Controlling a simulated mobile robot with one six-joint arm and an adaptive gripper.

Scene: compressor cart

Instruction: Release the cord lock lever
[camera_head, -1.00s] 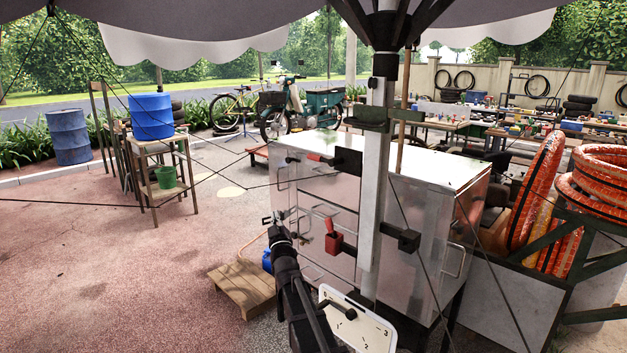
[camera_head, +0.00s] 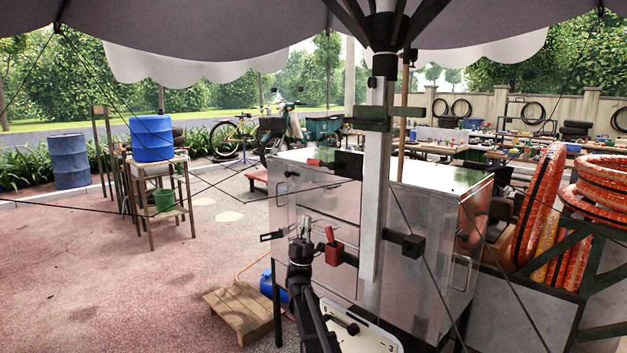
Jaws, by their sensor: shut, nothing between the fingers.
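A red lever (camera_head: 329,235) stands up from a red and black block (camera_head: 334,252) on the front of the silver metal cart (camera_head: 330,200). Its handle leans slightly to the left. A second, smaller red piece (camera_head: 313,162) sits near the cart's top edge beside a black block; I cannot tell which of the two is the cord lock lever. My gripper (camera_head: 304,226) is shut and empty, pointing up in front of the cart face, just left of the red lever. It appears apart from the lever; depth is hard to judge.
A grey umbrella pole (camera_head: 376,200) rises right of the lever, with thin cords around it. A dark bracket (camera_head: 271,237) juts from the cart's left side. A wooden pallet (camera_head: 240,308) lies at lower left. The paving at left is open.

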